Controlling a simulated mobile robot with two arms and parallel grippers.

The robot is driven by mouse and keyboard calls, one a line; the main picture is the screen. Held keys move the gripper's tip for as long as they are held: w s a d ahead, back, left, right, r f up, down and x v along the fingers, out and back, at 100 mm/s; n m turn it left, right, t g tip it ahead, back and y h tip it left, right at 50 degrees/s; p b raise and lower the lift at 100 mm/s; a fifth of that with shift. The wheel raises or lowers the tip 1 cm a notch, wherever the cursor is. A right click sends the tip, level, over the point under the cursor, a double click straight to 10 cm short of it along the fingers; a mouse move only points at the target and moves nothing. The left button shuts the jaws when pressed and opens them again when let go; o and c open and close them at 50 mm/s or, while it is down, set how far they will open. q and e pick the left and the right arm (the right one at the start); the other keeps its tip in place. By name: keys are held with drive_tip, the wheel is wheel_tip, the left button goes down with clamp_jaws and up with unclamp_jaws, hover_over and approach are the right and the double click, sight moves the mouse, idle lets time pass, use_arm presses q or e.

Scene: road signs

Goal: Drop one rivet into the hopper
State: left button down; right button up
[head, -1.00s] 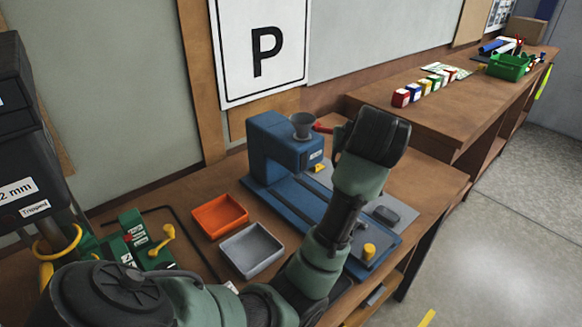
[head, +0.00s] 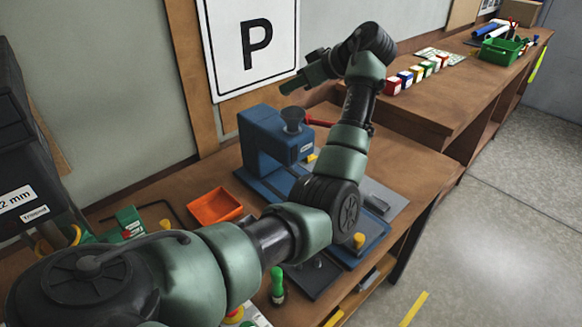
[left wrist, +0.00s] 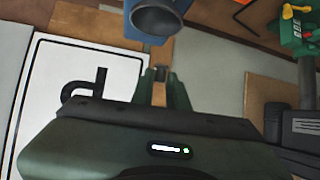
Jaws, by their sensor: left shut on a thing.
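The hopper (head: 293,119) is a grey funnel on top of the blue press (head: 275,145). Its round mouth also shows at the top of the left wrist view (left wrist: 157,20). My left gripper (head: 287,88) is just above the hopper in the head view, pointing left and slightly down. In the left wrist view its fingertips (left wrist: 161,73) are close together on a small grey piece, apparently a rivet, and apart from the hopper's rim. The rivet is too small to make out in the head view. My right gripper is not in view.
A red lever (head: 318,122) sticks out beside the hopper. An orange tray (head: 215,207) lies left of the press. A green-handled tool (head: 277,285) is near the front. The parking sign (head: 252,45) hangs on the wall behind. Coloured blocks (head: 418,73) stand on the bench to the right.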

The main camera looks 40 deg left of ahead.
use_arm(q)
drive_tip(key=b, duration=0.3)
hover_over(292, 124)
drive_tip(key=f, duration=0.4)
drive_tip(key=shift+w+a+f, duration=0.15)
drive_tip(key=shift+a+f, duration=0.05)
drive_tip(key=shift+f, duration=0.05)
drive_tip(key=shift+f+b, duration=0.5)
drive_tip(key=c, duration=1.3)
unclamp_jaws()
drive_tip(key=b+v, duration=0.2)
drive_tip(key=v, duration=0.6)
